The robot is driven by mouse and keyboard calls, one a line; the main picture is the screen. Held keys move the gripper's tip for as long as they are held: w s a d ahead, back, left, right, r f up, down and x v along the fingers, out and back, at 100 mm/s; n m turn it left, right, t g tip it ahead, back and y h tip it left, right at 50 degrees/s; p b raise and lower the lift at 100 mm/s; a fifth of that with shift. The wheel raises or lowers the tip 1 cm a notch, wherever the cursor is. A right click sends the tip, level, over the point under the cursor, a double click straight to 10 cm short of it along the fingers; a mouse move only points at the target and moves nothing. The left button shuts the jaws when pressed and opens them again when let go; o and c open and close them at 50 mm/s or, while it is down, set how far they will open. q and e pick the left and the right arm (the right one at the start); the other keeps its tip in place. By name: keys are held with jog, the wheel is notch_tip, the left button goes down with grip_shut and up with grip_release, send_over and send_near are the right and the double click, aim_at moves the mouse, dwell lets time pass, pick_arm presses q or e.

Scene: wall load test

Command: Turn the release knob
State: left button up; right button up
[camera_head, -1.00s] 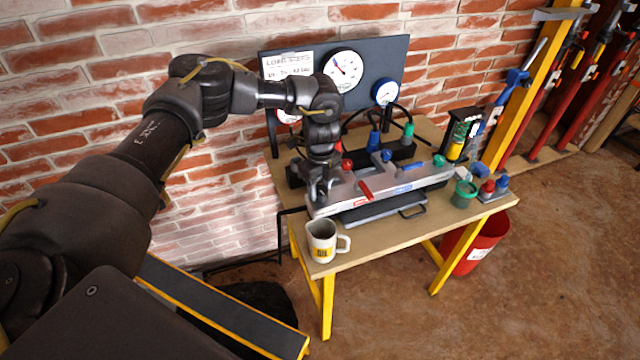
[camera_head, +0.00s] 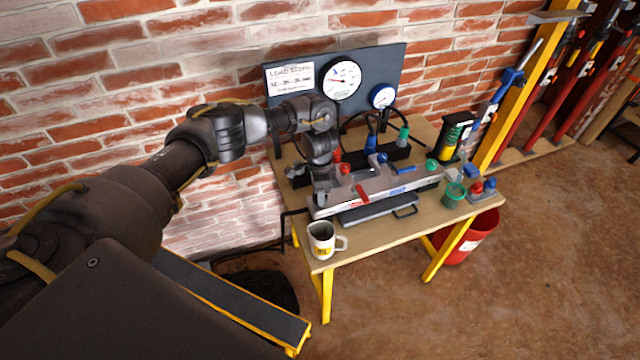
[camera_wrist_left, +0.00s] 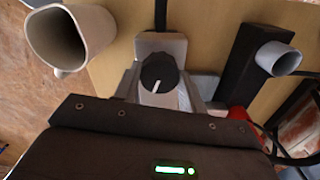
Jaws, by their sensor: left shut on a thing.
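The release knob (camera_wrist_left: 158,72) is a dark round knob with a white pointer line, at the end of the grey metal pump unit (camera_wrist_left: 165,42) in the left wrist view. My left gripper (camera_wrist_left: 157,85) has its fingers on either side of the knob and is shut on it. In the head view my left gripper (camera_head: 325,195) is at the left end of the long grey unit (camera_head: 385,185) on the bench; the knob is hidden there. My right gripper does not show.
A white mug (camera_head: 321,241) stands on the bench (camera_head: 375,238) close to my left gripper; it also shows in the wrist view (camera_wrist_left: 72,38).

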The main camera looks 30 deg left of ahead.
pick_arm(q)
jog(key=shift+r+n+p, duration=0.15)
jog(key=shift+n+p, duration=1.9)
jog(key=shift+n, duration=0.05)
jog(key=o, duration=1)
jog(key=shift+r, duration=0.3)
notch_tip(320, 180, up, 10)
jog(key=shift+p, duration=0.95)
